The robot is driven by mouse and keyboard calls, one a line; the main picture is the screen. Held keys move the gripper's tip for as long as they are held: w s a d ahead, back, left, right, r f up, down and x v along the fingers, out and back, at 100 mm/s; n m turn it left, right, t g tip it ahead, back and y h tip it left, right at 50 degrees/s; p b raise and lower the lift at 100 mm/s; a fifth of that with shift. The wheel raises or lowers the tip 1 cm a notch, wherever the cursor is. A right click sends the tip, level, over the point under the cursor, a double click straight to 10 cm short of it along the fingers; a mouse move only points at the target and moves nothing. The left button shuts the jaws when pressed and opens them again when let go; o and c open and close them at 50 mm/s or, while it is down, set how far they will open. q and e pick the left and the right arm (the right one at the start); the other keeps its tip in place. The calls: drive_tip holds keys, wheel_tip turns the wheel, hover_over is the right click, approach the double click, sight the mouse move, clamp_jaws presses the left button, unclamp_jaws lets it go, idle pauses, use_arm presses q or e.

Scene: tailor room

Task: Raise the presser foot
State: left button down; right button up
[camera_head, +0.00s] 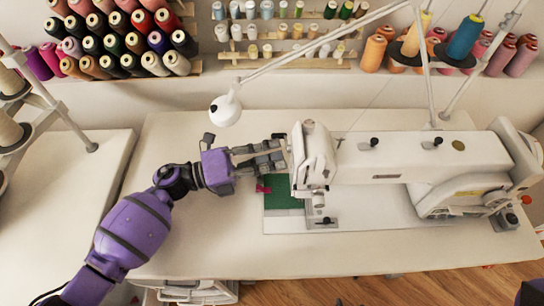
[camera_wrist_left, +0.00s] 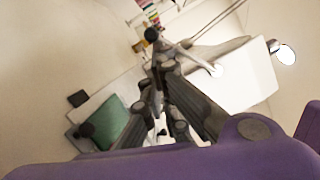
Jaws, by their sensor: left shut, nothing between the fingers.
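The white sewing machine (camera_head: 400,158) stands on its table, with its head (camera_head: 312,150) at the left end of the arm. The needle and presser foot area (camera_head: 320,205) is below the head, above the bed; the foot is too small to tell whether it is up or down. My left gripper (camera_head: 284,152) is shut and empty, with its fingertips close to the left side of the head; I cannot tell whether they touch it. In the left wrist view its fingers (camera_wrist_left: 160,65) come together in front of the white machine. The presser lever cannot be made out.
Green cloth (camera_head: 283,197) lies on the bed left of the needle, and shows in the left wrist view (camera_wrist_left: 112,124). A white lamp (camera_head: 225,108) hangs behind my gripper. Thread spools (camera_head: 115,45) line the back shelf. The table's left front (camera_head: 200,245) is clear.

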use_arm(q)
drive_tip(key=shift+w+m+b, duration=0.4)
drive_tip(key=shift+m+b, duration=0.3)
drive_tip(key=shift+b, duration=0.15)
drive_tip(key=shift+w+r+b, duration=0.2)
drive_tip(key=shift+w+b, duration=0.15)
drive_tip(key=shift+b, duration=0.4)
drive_tip(key=a+r+m+b, duration=0.1)
drive_tip(key=a+m, duration=0.1)
drive_tip(key=a, duration=0.5)
drive_tip(key=shift+w+a+r+h, duration=0.15)
drive_tip(key=shift+w+r+h, duration=0.1)
drive_tip(key=shift+r+h, duration=0.15)
drive_tip(key=shift+f, duration=0.1)
